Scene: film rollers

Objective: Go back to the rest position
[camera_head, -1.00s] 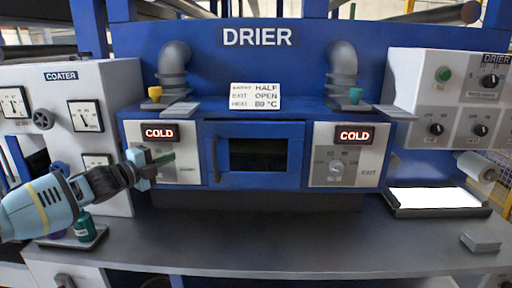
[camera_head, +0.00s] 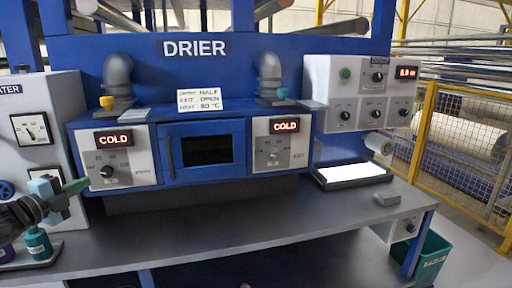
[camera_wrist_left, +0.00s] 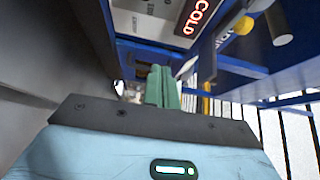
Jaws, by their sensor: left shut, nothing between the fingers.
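My left gripper (camera_head: 76,187) is at the left edge of the head view, in front of the grey coater panel and left of the drier. Its green fingers are shut with nothing between them. In the left wrist view the fingers (camera_wrist_left: 162,88) show together, with a red COLD display (camera_wrist_left: 197,17) beyond them. The blue drier (camera_head: 205,153) stands behind the bench, with a left knob (camera_head: 108,172) and a right knob (camera_head: 273,155). Both its displays read COLD. My right gripper is not in view.
The grey bench top (camera_head: 220,235) is mostly clear. A teal bottle (camera_head: 38,243) stands at its left end. A tray with a white sheet (camera_head: 350,172) and a small grey block (camera_head: 387,198) are at the right.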

